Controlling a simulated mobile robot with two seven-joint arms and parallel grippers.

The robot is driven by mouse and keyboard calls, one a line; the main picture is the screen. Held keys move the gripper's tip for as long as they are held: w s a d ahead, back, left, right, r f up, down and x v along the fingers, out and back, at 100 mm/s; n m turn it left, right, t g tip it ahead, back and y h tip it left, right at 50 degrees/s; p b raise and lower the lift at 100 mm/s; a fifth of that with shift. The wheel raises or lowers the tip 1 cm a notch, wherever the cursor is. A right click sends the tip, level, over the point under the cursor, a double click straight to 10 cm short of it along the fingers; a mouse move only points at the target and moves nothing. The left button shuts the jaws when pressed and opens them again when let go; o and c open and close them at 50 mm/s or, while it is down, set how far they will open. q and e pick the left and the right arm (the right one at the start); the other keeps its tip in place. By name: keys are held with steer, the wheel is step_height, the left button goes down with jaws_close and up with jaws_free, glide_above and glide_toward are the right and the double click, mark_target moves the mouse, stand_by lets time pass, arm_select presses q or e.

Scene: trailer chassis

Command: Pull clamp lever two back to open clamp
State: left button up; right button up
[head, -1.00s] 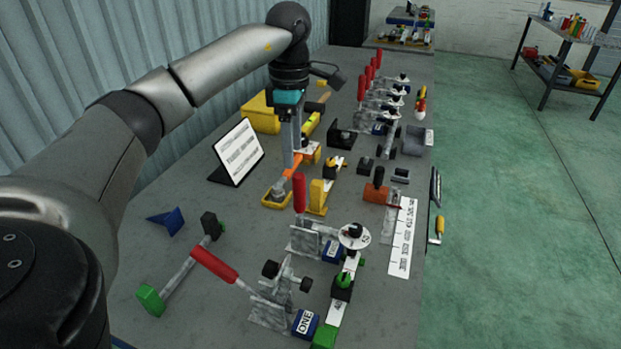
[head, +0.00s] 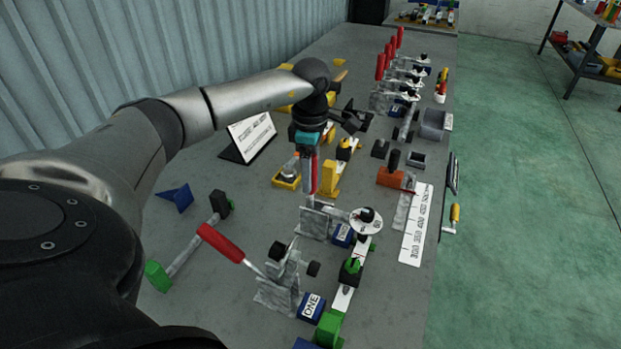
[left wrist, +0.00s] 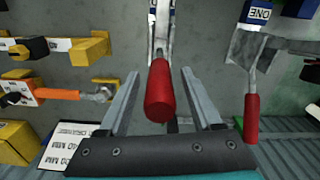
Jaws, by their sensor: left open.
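Clamp two (head: 314,222) stands mid-table, with a blue block (head: 342,235) at its base and a white disc (head: 366,222) beside it. Its red lever handle (head: 314,176) stands up and is partly hidden by my left gripper (head: 310,190). In the left wrist view the red handle (left wrist: 159,92) lies between the two spread fingers of my left gripper (left wrist: 160,85), with gaps on both sides. Clamp one (head: 278,290), nearer me with a block marked ONE (head: 311,306), has its red handle (head: 220,243) tilted back to the left. My right gripper is out of view.
A green-ended bar (head: 190,250) lies left of clamp one. A sign stand (head: 249,137) and yellow parts (head: 287,172) sit behind and left. More red-handled clamps (head: 380,68) stand farther back. A white ruler sheet (head: 417,225) lies near the right edge.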

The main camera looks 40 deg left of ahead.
arm_select(q)
steer(key=shift+f, duration=0.85)
steer(key=shift+c, duration=0.3)
jaws_close()
stand_by(0.5)
